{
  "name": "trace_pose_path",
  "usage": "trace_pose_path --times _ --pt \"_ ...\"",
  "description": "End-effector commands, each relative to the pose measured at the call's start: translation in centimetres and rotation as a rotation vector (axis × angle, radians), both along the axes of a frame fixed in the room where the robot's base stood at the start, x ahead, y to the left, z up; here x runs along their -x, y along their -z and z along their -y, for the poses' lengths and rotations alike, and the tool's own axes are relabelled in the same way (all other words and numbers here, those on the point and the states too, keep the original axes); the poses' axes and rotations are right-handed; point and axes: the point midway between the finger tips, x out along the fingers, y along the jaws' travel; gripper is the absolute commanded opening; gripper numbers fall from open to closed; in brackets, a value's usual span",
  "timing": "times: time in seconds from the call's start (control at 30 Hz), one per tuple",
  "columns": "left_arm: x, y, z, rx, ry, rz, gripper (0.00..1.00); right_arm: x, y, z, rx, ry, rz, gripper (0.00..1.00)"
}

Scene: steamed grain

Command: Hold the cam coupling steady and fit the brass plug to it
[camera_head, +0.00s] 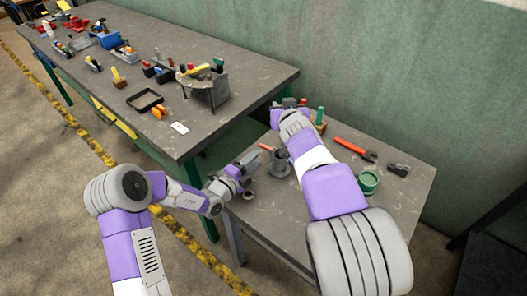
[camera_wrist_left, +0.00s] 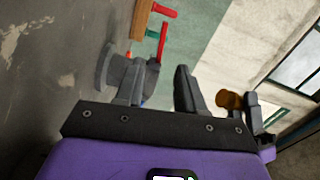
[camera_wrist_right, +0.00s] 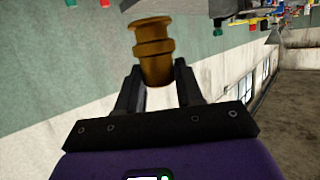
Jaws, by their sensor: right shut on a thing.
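The cam coupling (camera_head: 280,165) is a grey cup-shaped body with a red lever. It stands on the small table and also shows in the left wrist view (camera_wrist_left: 113,68), partly behind one of my fingers. My left gripper (camera_head: 250,163) is open just left of it, its fingers (camera_wrist_left: 160,88) apart with nothing clearly clasped. The brass plug (camera_wrist_right: 153,50) is a stepped golden cylinder. My right gripper (camera_wrist_right: 158,88) is shut on its lower end and holds it in the air. The plug also shows at the right of the left wrist view (camera_wrist_left: 229,99).
On the small table (camera_head: 405,205) are a red-handled tool (camera_head: 354,148), a green ring (camera_head: 369,181), a black item (camera_head: 398,169) and a wooden block with a green peg (camera_head: 320,117). A larger cluttered table (camera_head: 240,55) stands behind. A green wall (camera_head: 400,70) borders the small table.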

Motion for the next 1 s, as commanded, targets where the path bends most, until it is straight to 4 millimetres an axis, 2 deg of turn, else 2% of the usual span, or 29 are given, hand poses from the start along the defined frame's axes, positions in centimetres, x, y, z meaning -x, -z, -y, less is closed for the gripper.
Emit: trace_pose_path --times 0.3,0.5,0.7,1.0 --pt "-5.1 0.0 3.4 0.0 0.002 0.003 0.38 0.0 -0.1 0.0 -0.001 -0.001 0.003 0.0" --pt "-7.4 0.0 4.9 -0.001 0.002 0.001 0.38 0.0 -0.1 0.0 -0.001 -0.001 0.003 0.0" --pt "-8.3 0.0 5.5 0.0 0.001 0.001 0.38 0.0 -0.1 0.0 -0.001 -0.001 0.003 0.0" --pt "-8.4 0.0 5.5 -0.001 0.001 0.001 0.37 0.0 -0.1 0.0 -0.002 -0.001 0.003 0.0"
